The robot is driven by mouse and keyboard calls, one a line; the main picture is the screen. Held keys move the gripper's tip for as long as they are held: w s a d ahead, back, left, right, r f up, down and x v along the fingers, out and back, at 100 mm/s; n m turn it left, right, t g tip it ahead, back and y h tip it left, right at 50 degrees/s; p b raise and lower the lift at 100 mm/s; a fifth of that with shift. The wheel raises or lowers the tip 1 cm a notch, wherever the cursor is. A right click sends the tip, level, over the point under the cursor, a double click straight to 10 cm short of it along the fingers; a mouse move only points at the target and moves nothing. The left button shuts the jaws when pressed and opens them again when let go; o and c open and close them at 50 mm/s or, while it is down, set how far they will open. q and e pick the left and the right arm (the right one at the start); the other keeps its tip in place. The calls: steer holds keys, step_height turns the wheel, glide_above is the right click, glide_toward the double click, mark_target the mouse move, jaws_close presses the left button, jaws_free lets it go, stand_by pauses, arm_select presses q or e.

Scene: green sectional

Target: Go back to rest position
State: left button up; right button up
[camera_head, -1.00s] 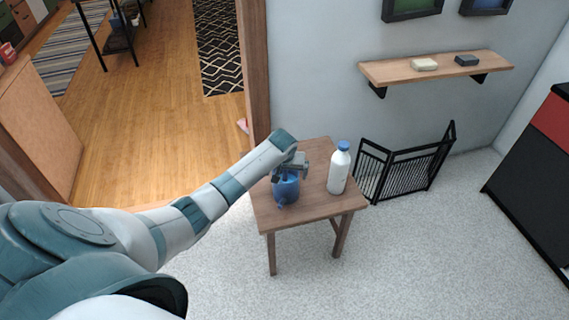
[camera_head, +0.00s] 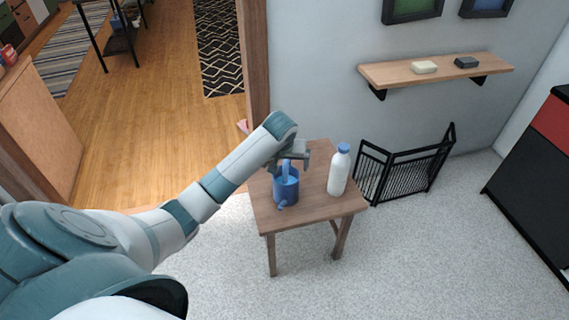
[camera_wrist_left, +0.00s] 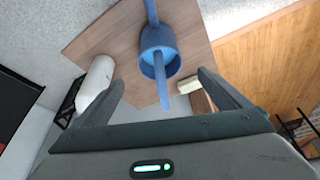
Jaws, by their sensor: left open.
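My left gripper (camera_head: 303,157) is open and empty, just above and behind a blue watering can. The blue watering can (camera_head: 287,187) stands upright on a small wooden table (camera_head: 309,211), its spout toward the front. In the left wrist view the watering can (camera_wrist_left: 158,50) lies beyond the two spread fingers (camera_wrist_left: 160,88), apart from them. A white bottle with a blue cap (camera_head: 338,172) stands on the table to the right of the can; it also shows in the left wrist view (camera_wrist_left: 97,79). My right gripper is not in view.
A wooden wall shelf (camera_head: 437,70) holds two small blocks, one pale and one dark. A black folding screen (camera_head: 408,168) stands by the wall right of the table. A doorway with a wooden frame (camera_head: 254,70) is behind. The carpet (camera_head: 420,260) in front is clear.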

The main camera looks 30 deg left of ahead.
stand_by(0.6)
arm_select(q)
steer(key=s+d+f+m, duration=0.1)
steer(key=s+d+f, duration=0.25)
steer(key=s, duration=0.25)
steer(key=s+d+f+m+h, duration=0.1)
steer(key=s+d+f+m, duration=0.1)
steer(key=s+d, duration=0.25)
steer(key=s+d+f+m, duration=0.1)
steer(key=s+d+f, duration=0.25)
steer(key=s, duration=0.25)
steer(key=s+d+r+m+h, duration=0.1)
steer(key=s+d+r+m, duration=0.15)
steer(key=s, duration=0.85)
steer(key=s+d+r+m, duration=0.1)
steer(key=s+d, duration=0.3)
steer(key=s, duration=0.8)
steer(key=w+d+f+t, duration=0.1)
steer(key=w+f, duration=0.2)
steer(key=f, duration=0.6)
steer(key=w+d+f, duration=0.2)
steer(key=w+f, duration=0.2)
steer(key=f, duration=0.5)
steer(key=s+d+f+t+h, duration=0.1)
steer(key=s+d+f, duration=0.1)
steer(key=f, duration=1.4)
steer(key=shift+s+f+t+h, duration=0.3)
steer(key=shift+s+t, duration=0.1)
steer(key=shift+s, duration=0.3)
